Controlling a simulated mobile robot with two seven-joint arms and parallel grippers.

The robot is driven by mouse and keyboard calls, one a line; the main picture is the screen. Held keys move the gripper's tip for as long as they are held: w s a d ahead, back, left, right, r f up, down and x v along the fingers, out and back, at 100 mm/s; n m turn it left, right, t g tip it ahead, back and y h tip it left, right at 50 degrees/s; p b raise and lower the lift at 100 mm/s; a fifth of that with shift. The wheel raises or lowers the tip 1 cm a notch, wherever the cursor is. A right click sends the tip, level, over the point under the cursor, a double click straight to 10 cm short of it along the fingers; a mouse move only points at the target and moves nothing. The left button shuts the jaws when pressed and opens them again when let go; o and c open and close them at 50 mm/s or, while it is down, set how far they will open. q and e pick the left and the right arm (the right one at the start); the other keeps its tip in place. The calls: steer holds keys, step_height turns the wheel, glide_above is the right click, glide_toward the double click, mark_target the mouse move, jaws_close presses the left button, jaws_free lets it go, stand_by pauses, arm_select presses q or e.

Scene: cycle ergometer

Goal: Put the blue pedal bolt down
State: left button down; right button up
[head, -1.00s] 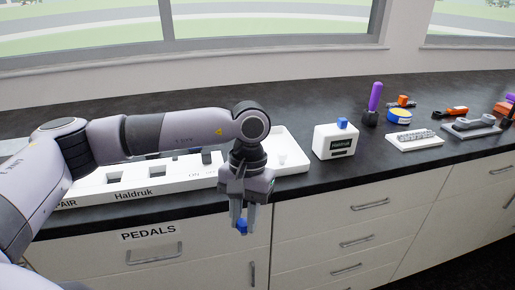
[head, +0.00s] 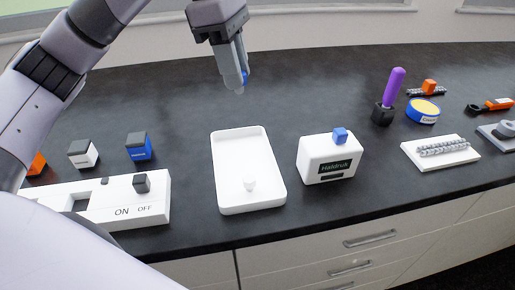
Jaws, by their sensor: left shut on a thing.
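The blue pedal bolt (head: 245,76) shows as a small blue patch between the fingers of my left gripper (head: 239,84). The gripper is shut on it and points down. It is above the counter, behind the white tray (head: 279,185) in the picture. The fingers hide most of the bolt. My right gripper is not in view.
A white Haldruk box (head: 325,165) with a blue knob stands right of the tray. An ON/OFF panel (head: 100,205) and blue, white and orange blocks are left. A purple-handled tool (head: 394,88) and a chain on a white plate (head: 468,157) are right. Dark counter (head: 185,100) behind the tray is clear.

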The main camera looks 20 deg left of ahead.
arm_select(q)
steer(key=shift+w+r+n, duration=0.3)
steer(key=shift+r, duration=0.05)
steer(key=shift+w+a+f, duration=0.1)
steer(key=shift+w, duration=0.05)
steer(key=a+x, duration=0.1)
steer(key=x, duration=0.5)
steer(key=a+x, duration=0.1)
steer(key=x, duration=0.5)
steer(key=a+f+x, duration=0.1)
steer(key=a+x, duration=0.1)
steer(key=x, duration=0.5)
steer(key=shift+s+b, duration=0.4)
steer(key=shift+s, duration=0.05)
steer(key=shift+f+b, duration=0.2)
steer(key=shift+b, duration=0.1)
steer(key=c, duration=0.9)
jaws_free()
steer(key=shift+r, duration=0.1)
steer(key=shift+c, duration=0.2)
